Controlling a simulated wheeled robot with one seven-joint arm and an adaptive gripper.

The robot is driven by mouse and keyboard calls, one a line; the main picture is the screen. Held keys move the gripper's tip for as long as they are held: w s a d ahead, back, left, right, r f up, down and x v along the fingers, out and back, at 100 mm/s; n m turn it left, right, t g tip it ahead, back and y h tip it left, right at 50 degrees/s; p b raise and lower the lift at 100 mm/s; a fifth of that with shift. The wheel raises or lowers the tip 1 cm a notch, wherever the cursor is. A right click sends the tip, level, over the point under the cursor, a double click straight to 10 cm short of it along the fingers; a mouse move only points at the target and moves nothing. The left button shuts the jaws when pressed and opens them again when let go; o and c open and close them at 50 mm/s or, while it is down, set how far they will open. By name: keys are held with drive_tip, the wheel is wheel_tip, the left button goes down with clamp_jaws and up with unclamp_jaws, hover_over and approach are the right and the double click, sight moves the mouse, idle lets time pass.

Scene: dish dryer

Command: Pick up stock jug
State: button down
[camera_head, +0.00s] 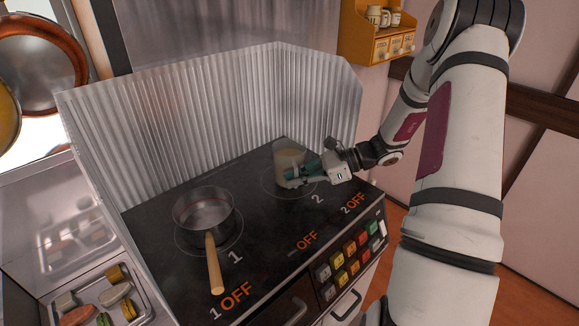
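The stock jug (289,155) looks like a small clear jug with pale yellowish contents. It stands upright on burner 2 at the back right of the black stove top. My gripper (297,178) is at the jug's lower right side, with its teal fingers reaching to the jug. The fingers overlap the jug's lower part, and the far finger is partly hidden. I cannot tell whether the fingers press on the jug or only stand around it.
A steel saucepan (204,212) with a wooden handle sits on burner 1. A corrugated metal splash guard (180,130) walls the stove's back. Colored buttons (350,255) line the front. A tray (146,310) of food is at lower left. A spice shelf (376,48) hangs above right.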

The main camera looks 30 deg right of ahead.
sight(296, 168)
drive_tip(key=shift+r, duration=0.2)
idle(0.5)
drive_tip(key=shift+r, duration=1.55)
drive_tip(key=s+a+r+p, duration=0.1)
drive_tip(key=s+a, duration=0.9)
drive_tip(key=s, duration=0.1)
drive_tip(key=shift+s+a+r, duration=0.25)
drive_tip(key=shift+s+a, duration=0.05)
